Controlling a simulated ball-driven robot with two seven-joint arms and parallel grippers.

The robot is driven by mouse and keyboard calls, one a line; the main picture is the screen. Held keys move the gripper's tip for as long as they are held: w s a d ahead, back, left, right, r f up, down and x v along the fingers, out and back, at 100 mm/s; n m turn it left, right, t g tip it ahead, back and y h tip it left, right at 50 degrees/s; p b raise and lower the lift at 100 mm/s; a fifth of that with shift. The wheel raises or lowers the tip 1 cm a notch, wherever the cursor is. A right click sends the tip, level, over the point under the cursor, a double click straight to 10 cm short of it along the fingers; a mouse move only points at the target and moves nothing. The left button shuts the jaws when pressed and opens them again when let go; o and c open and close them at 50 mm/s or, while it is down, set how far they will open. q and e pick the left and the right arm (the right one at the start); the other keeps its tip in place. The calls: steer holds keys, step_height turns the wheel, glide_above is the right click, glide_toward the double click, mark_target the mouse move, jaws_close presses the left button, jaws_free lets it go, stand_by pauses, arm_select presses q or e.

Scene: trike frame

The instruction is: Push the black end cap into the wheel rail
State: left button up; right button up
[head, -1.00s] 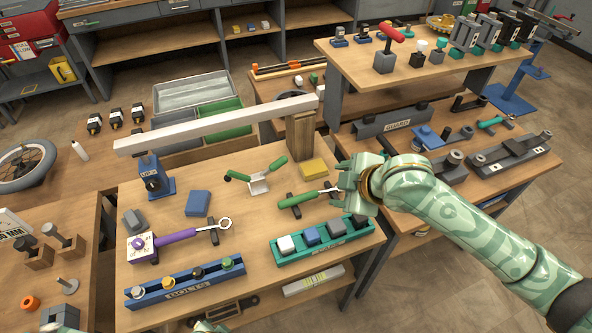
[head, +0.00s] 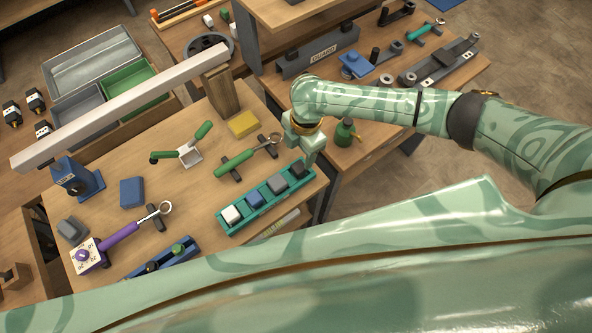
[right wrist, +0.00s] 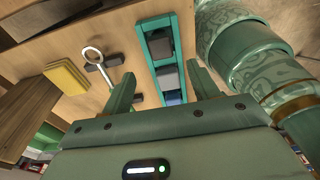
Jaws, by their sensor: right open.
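The black end cap (head: 299,168) sits in the last slot at the right end of a teal tray (head: 228,224). White, blue and grey caps fill the other slots. In the right wrist view the dark cap (right wrist: 160,47) lies beyond my fingertips. My right gripper (head: 309,150) is open and empty, close above the tray's right end. The pale wheel rail (head: 120,105) lies across a blue support (head: 80,178) and a wooden block (head: 222,92) at the back left. My left gripper is out of view.
A green-handled tool (head: 235,164) and a yellow block (head: 243,124) lie beside the tray. A purple-handled tool (head: 122,234) lies front left. A green bottle (head: 344,132) stands right of my gripper. My own green arm covers the front.

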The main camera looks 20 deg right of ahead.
mark_target(299, 166)
steer(key=shift+s+d+f, duration=0.1)
steer(key=shift+d+f, duration=0.05)
steer(key=shift+f, duration=0.3)
steer(key=shift+s+d+f, duration=0.1)
steer(key=shift+f, duration=0.35)
steer(key=f, duration=0.1)
steer(key=f+b, duration=0.1)
steer(key=f, duration=0.1)
steer(key=f+b, duration=0.1)
steer(key=shift+a+f, duration=0.25)
steer(key=shift+f, duration=0.4)
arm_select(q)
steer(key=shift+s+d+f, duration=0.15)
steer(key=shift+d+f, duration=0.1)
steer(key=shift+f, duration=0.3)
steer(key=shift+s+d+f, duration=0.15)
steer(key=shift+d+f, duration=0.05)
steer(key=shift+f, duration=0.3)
arm_select(e)
steer(key=c, duration=1.1)
